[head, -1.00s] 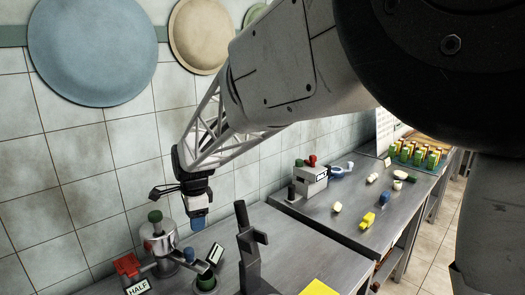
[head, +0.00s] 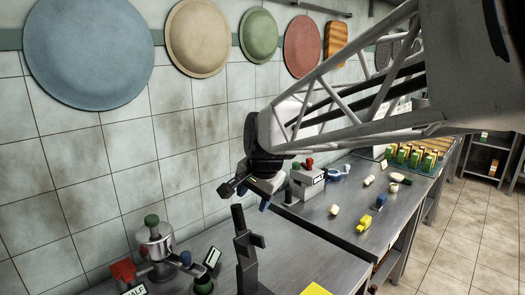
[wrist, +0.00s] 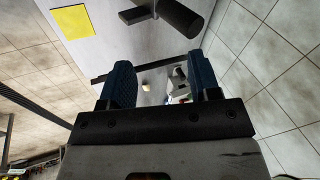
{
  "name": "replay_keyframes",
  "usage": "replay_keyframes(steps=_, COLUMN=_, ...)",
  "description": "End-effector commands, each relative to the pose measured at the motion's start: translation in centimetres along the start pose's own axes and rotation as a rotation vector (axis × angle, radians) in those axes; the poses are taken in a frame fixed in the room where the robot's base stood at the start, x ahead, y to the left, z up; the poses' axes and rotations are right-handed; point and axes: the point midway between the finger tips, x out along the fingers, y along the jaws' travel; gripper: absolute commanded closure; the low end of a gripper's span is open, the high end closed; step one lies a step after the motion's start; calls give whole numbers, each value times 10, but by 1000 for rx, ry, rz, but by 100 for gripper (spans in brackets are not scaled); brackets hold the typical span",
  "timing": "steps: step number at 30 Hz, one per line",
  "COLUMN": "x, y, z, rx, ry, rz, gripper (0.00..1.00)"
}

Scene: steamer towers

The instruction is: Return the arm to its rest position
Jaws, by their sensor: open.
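My gripper (head: 268,196) hangs above the back of the near metal counter (head: 310,262), close to the tiled wall in the head view. In the wrist view its two blue fingers (wrist: 160,88) stand wide apart with nothing between them. My arm reaches in from the upper right of the head view.
A dark upright post (head: 244,250) stands on the near counter. A grey pot-like device with a green knob (head: 153,240) is at lower left, beside a red block (head: 123,270). A yellow square (head: 316,289) lies at the front. The far counter holds a white box (head: 306,182) and several small pieces.

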Motion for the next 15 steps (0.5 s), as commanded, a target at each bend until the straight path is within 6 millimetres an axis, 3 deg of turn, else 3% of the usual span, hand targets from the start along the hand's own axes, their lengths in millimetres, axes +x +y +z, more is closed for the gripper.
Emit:
replay_keyframes(steps=1, x=-8, y=23, z=1, rx=-26, ry=7, rz=12, gripper=43)
replay_keyframes(steps=8, x=-34, y=121, z=18, rx=-197, ry=19, rz=81, gripper=43)
replay_keyframes(steps=15, x=-49, y=217, z=54, rx=-372, ry=10, rz=156, gripper=43)
